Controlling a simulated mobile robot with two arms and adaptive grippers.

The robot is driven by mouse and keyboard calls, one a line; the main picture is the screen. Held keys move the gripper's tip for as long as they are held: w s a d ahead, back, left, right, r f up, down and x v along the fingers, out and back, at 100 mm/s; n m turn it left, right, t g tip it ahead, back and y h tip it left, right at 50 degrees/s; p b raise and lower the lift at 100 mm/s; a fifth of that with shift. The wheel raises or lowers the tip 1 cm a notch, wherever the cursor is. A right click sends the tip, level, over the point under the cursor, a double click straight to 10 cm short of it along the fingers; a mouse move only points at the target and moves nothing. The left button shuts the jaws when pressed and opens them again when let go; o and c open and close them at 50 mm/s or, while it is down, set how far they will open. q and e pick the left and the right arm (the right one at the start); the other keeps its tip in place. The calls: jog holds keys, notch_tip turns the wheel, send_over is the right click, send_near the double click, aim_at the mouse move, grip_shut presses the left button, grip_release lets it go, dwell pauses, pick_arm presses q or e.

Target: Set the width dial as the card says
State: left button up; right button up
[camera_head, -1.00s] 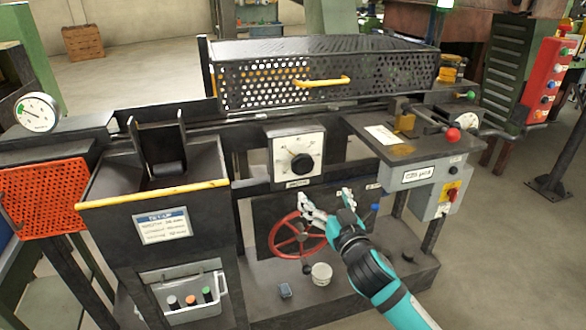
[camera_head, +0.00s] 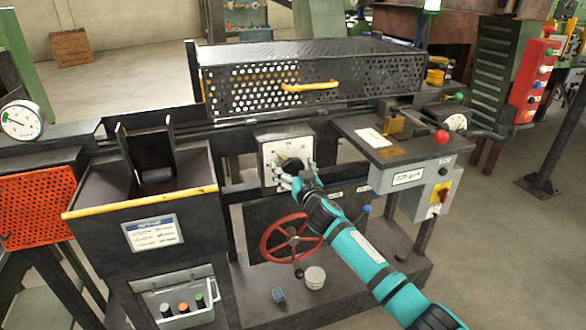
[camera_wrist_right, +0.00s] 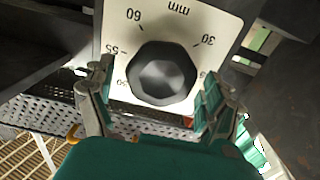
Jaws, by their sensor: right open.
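The width dial is a black faceted knob (camera_wrist_right: 162,73) on a white plate (camera_wrist_right: 200,24) marked in mm; it shows large in the right wrist view, with 60, 55 and 30 readable. In the head view the dial plate (camera_head: 273,150) is on the machine's front, its knob partly hidden by my gripper. My right gripper (camera_head: 290,178) is at the dial, its open fingers (camera_wrist_right: 154,100) on either side of the knob. I cannot tell whether they touch it. The card (camera_head: 153,233) with a blue header is on the front left panel; its lines are too small to read. My left gripper is not in view.
A red handwheel (camera_head: 291,238) is below the dial. A perforated guard with a yellow handle (camera_head: 310,86) is above and behind. A red-knobbed lever (camera_head: 441,136) is on the right-hand bench.

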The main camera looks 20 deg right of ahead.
jog(key=shift+w, duration=0.2)
jog(key=c, duration=1.2)
jog(key=shift+o, duration=0.2)
